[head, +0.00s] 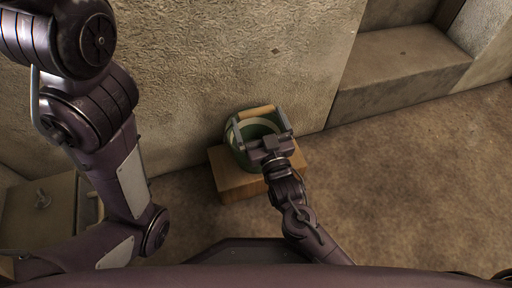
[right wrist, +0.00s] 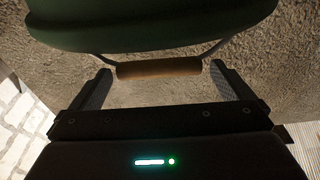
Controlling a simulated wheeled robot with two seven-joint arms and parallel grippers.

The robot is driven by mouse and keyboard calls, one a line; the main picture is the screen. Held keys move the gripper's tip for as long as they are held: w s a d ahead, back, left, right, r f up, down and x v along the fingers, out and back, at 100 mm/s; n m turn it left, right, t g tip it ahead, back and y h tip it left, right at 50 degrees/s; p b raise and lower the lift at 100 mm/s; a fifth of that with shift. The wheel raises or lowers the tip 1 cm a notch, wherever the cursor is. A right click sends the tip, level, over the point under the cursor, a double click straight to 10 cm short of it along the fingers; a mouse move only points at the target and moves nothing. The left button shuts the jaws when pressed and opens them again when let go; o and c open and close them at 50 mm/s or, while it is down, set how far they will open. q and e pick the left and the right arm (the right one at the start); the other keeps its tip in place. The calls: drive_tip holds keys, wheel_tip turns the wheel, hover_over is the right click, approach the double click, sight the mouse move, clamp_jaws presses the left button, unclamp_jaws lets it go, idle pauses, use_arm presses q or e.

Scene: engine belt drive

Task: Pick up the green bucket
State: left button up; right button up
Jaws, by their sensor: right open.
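The green bucket (head: 238,153) stands upright on a wooden block against the wall. Its wooden handle grip (head: 256,112) shows on the wall side of the rim. My right gripper (head: 262,124) is open over the bucket, partly hiding it, with one finger to each side. In the right wrist view the dark green bucket (right wrist: 155,25) fills the top. The handle grip (right wrist: 158,68) lies crosswise between the two spread finger tips, and I see no finger closed on it. My left arm shows at the left, but its gripper is out of the picture.
The wooden block (head: 236,188) is only a little wider than the bucket. A rough plaster wall (head: 200,60) rises close behind it. A stone ledge (head: 400,70) is at the upper right. A box-like piece (head: 40,212) stands at the lower left. The right floor is clear.

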sight(258, 115)
drive_tip(key=b+x, duration=0.1)
drive_tip(key=x, duration=0.2)
drive_tip(key=shift+w, duration=0.15)
drive_tip(key=shift+r, duration=0.1)
drive_tip(key=c, duration=1.4)
